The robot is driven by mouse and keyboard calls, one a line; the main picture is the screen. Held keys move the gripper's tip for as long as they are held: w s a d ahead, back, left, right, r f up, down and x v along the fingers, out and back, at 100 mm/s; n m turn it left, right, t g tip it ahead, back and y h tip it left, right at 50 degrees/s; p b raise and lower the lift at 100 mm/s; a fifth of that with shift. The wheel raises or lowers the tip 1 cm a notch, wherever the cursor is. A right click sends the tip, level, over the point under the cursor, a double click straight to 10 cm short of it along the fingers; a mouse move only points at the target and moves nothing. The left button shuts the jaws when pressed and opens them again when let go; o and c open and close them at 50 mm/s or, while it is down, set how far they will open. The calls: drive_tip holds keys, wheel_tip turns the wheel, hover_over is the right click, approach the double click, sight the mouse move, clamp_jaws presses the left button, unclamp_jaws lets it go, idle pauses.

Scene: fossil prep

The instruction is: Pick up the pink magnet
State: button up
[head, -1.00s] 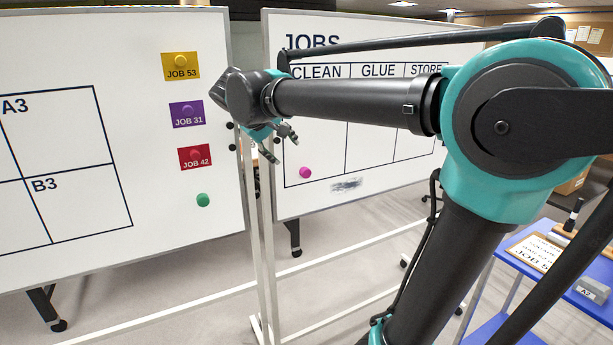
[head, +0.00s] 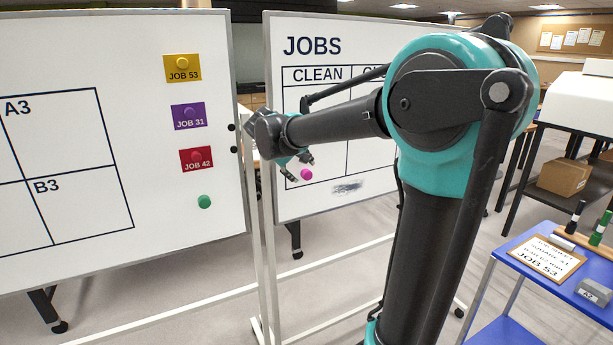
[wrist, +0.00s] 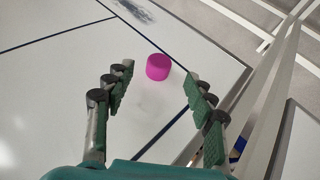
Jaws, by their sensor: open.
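My gripper (head: 298,166) is close in front of the board, beside the magnet in the head view. In the wrist view my gripper (wrist: 160,78) is open, its green-padded fingers spread with nothing between them. I cannot tell how far the fingertips are from the board.
A second whiteboard (head: 60,130) at the left holds yellow (head: 182,67), purple (head: 189,116) and red (head: 196,158) job cards and a green magnet (head: 204,202). A blue cart (head: 505,280) with a clipboard (head: 546,258) and markers stands at the right. A dark smudge (head: 347,188) marks the JOBS board.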

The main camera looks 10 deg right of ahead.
sight(306, 172)
drive_tip(key=x, duration=0.4)
drive_tip(key=shift+w+d+f, duration=0.1)
drive_tip(key=shift+w, duration=0.15)
drive_tip(key=shift+c, duration=0.6)
drive_tip(key=c, duration=1)
drive_tip(key=shift+c, duration=0.2)
